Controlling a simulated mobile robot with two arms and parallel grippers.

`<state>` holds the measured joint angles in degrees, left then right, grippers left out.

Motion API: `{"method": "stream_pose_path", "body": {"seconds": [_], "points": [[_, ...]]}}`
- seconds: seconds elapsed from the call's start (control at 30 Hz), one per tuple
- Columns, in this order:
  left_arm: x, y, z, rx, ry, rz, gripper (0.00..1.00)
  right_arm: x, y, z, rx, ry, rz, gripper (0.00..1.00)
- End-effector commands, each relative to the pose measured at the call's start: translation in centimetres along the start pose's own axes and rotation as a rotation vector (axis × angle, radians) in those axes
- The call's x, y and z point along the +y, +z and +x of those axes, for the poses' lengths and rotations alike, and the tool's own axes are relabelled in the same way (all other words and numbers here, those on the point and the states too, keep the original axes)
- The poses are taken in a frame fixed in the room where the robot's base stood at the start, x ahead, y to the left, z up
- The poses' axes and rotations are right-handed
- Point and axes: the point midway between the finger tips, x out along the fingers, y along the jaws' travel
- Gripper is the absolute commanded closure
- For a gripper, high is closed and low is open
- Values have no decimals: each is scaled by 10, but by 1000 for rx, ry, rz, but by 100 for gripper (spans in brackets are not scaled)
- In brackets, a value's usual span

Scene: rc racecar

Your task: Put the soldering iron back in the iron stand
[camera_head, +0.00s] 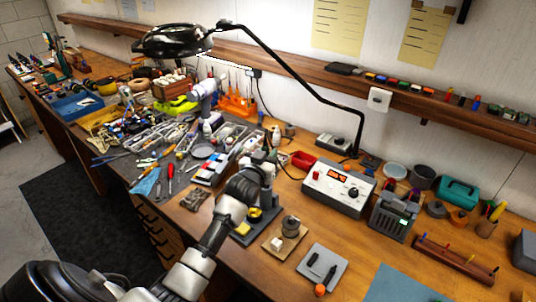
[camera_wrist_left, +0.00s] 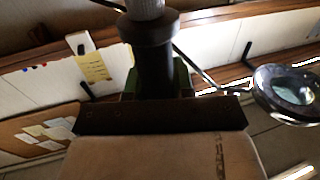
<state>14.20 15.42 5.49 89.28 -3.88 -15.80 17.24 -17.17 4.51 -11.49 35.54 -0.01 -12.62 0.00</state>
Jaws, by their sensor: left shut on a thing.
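My left arm comes in from the bottom of the head view. Its gripper (camera_head: 262,165) is beyond the dark wrist, over the bench, and its fingertips are hard to make out. In the left wrist view the gripper is shut on a dark cylindrical handle (camera_wrist_left: 150,55) with a pale ribbed part above it, which I take to be the soldering iron. Its tip is not visible. A dark base with a yellow pad (camera_head: 254,213), seemingly the iron stand, is just right of my wrist and partly hidden by it. My right gripper is not in view.
A white soldering station (camera_head: 338,186) with a red display stands to the right. A magnifier lamp (camera_head: 172,42) arches over the bench. Tools and parts trays crowd the left. A small wooden block (camera_head: 287,238) and a grey pad (camera_head: 322,266) lie in front.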

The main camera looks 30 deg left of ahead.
Motion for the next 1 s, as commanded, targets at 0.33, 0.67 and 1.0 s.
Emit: {"method": "stream_pose_path", "body": {"seconds": [0.33,0.67,1.0], "points": [[0,12,0,0,0,0,97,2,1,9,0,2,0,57],[0,22,0,0,0,0,97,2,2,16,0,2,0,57],[0,32,0,0,0,0,97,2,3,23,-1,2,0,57]]}}
